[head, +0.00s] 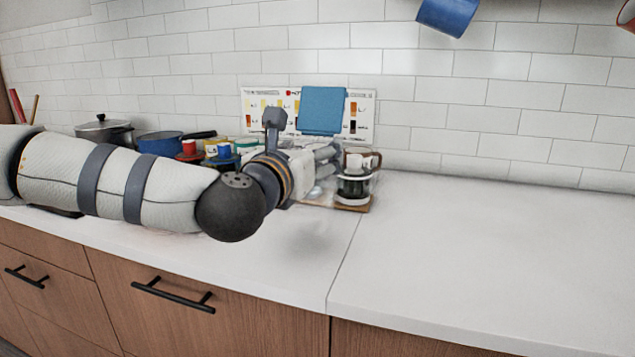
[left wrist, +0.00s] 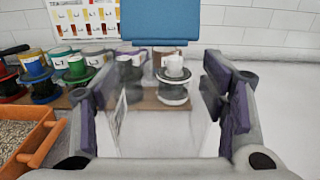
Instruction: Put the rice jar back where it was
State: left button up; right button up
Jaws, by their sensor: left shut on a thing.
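My left gripper (head: 318,168) reaches in from the left above the counter, near the back. In the left wrist view its two purple-padded fingers (left wrist: 170,105) stand wide apart, on either side of a faint, see-through body. This appears to be the clear rice jar. A blue flap (head: 321,110) stands above the fingers and looks like the jar's raised lid; it also shows in the left wrist view (left wrist: 160,20). I cannot make out rice inside. A wooden board (head: 352,206) with small jars lies beyond the gripper. My right gripper is not in view.
A jar with a white top (left wrist: 173,82) stands on the board, straight beyond the fingers. Several colour-topped jars (left wrist: 75,72) stand to its left. An orange tray (left wrist: 42,138) of grains is at left. Pots (head: 160,143) stand further left. The right counter (head: 490,240) is clear.

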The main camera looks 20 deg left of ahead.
pick_arm(q)
jog(key=shift+w+d+f, duration=0.1)
jog(key=shift+w+f, duration=0.1)
jog(key=shift+f, duration=0.5)
jog(key=shift+w+d+f, duration=0.1)
jog(key=shift+w+f, duration=0.15)
jog(key=shift+f, duration=0.45)
jog(key=shift+w+d+f, duration=0.1)
jog(key=shift+w+f, duration=0.1)
jog(key=shift+f, duration=0.5)
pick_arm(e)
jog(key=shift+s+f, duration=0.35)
pick_arm(q)
jog(key=shift+f+b, duration=0.15)
jog(key=shift+b, duration=0.15)
jog(key=o, duration=1.9)
jog(key=shift+o, duration=0.2)
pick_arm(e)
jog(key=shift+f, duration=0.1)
